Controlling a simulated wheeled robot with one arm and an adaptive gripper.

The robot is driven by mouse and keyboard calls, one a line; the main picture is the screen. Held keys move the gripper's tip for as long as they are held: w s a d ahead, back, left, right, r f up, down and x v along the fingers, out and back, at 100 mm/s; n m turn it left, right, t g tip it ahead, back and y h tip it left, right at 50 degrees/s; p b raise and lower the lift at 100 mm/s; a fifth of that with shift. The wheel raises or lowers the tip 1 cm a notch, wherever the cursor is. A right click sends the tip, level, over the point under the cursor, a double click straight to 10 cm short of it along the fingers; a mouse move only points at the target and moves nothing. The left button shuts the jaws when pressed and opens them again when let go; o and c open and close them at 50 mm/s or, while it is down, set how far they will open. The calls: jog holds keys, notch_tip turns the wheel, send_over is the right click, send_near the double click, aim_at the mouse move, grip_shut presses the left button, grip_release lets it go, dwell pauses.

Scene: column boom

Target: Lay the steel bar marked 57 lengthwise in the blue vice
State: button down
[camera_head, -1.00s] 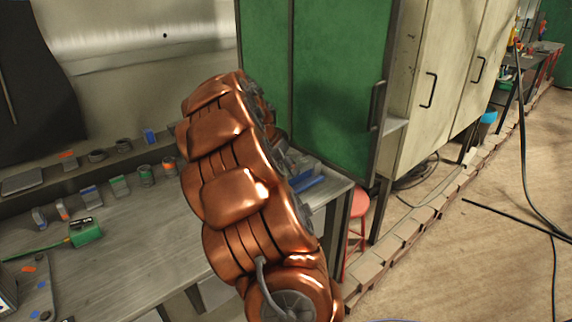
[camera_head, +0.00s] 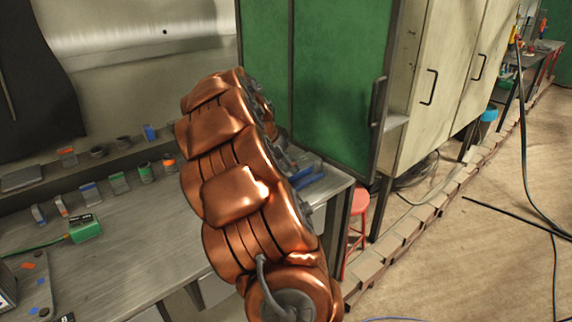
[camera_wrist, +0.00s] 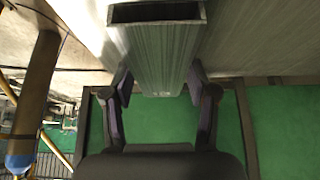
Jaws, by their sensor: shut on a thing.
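A grey steel bar (camera_wrist: 158,52), a hollow rectangular tube with its open end toward the top, shows in the wrist view. My gripper (camera_wrist: 160,88) is shut on it, with a dark finger on each side. I see no number on the bar. In the head view my copper-coloured arm hides the gripper and the bar. A blue thing (camera_head: 308,178), probably the blue vice, stands at the right end of the grey workbench (camera_head: 140,260), partly hidden behind my arm. Its jaws cannot be made out.
A ledge with small mugs and tins runs along the back of the bench. A green box (camera_head: 84,229) with a cable lies at the left. A green cabinet (camera_head: 340,80) stands right behind the bench, and a red stool (camera_head: 360,203) beside it.

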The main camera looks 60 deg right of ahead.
jog(key=shift+c, duration=1.2)
grip_release()
jog(key=v, duration=1.2)
